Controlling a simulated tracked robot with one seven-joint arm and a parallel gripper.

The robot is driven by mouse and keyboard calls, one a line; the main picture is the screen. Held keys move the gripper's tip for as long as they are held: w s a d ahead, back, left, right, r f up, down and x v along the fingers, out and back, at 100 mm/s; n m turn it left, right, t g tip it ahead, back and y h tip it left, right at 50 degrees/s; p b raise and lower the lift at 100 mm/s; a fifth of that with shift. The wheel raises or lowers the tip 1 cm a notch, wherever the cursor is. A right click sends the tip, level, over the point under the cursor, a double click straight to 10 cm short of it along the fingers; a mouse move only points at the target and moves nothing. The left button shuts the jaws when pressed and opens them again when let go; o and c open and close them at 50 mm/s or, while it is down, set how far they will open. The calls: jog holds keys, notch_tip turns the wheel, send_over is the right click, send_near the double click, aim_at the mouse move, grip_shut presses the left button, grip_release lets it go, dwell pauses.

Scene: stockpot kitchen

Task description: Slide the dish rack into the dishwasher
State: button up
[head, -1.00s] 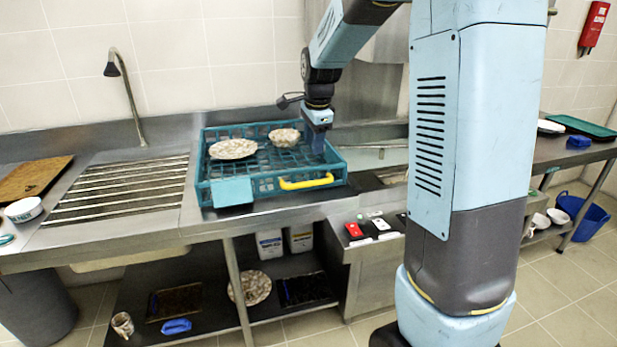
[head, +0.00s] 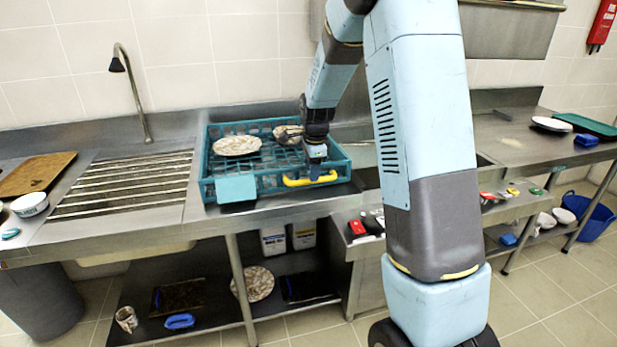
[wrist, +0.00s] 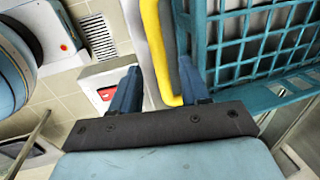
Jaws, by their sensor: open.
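The teal dish rack (head: 212,192) sits on the steel counter left of my arm. It holds a patterned plate (head: 237,146) and a patterned bowl (head: 287,134). Its yellow handle (head: 298,183) is on the front side. My gripper (head: 318,173) is at the right end of the handle, pointing down. In the wrist view, the yellow handle (wrist: 156,50) runs between the spread fingers of my gripper (wrist: 158,80), with the rack's lattice (wrist: 262,42) on the right. A steel hood (head: 505,32), seemingly the dishwasher's, shows at upper right; my arm hides much below it.
A ribbed drainboard (head: 125,183) and tap (head: 132,90) are left of the rack. A panel with red and white buttons (head: 357,227) is below right. A green tray (head: 587,125) and white plate (head: 551,124) stand on the far-right counter. A lower shelf holds several items.

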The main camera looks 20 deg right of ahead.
jog(key=shift+w+f, duration=0.15)
jog(key=shift+f, duration=0.65)
jog(key=shift+w+f, duration=0.15)
jog(key=shift+f, duration=0.6)
jog(key=shift+c, duration=0.2)
grip_shut()
